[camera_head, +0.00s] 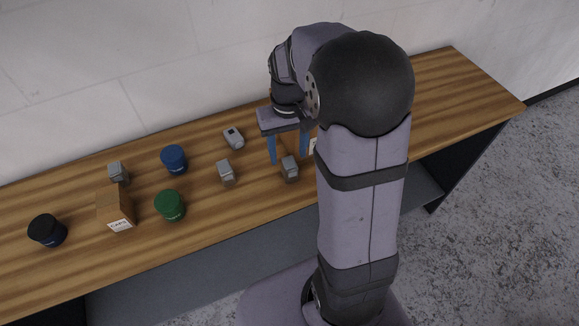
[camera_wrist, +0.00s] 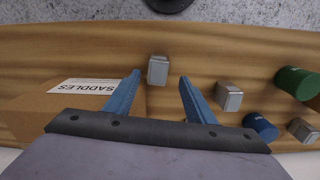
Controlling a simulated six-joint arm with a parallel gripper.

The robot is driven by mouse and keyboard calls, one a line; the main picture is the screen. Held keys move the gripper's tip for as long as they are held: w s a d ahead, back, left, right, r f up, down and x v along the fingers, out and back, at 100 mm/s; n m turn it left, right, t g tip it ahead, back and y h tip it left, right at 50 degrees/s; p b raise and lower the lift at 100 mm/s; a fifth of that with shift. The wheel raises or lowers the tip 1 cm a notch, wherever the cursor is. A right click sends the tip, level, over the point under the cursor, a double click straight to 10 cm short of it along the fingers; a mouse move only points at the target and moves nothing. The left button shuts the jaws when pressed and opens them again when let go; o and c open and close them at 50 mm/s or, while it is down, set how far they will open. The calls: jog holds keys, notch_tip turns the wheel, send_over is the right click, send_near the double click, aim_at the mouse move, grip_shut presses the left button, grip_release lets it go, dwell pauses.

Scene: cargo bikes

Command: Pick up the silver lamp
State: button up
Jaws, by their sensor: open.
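Several small silver-grey block-shaped pieces, apparently lamps, stand on the wooden bench and look much alike. One silver lamp (camera_head: 290,170) is just below and in front of my gripper (camera_head: 287,160). In the wrist view this lamp (camera_wrist: 158,69) appears upright at the gap between the fingertips of my gripper (camera_wrist: 159,76). My gripper is open and empty, with its blue fingers pointing down. I cannot tell whether the fingertips touch the lamp. A second silver lamp (camera_head: 227,173) stands to the left; it also shows in the wrist view (camera_wrist: 229,96). A third (camera_head: 119,172) stands farther left.
A cardboard box labelled SADDLES (camera_wrist: 75,96) is close beside one finger. The bench's right end (camera_head: 455,85) is clear.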

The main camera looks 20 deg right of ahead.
aim_at(289, 163)
jog(key=shift+d+f+p, duration=0.2)
jog(key=shift+f+p, duration=0.8)
jog(key=shift+f, duration=1.85)
jog(key=c, duration=1.2)
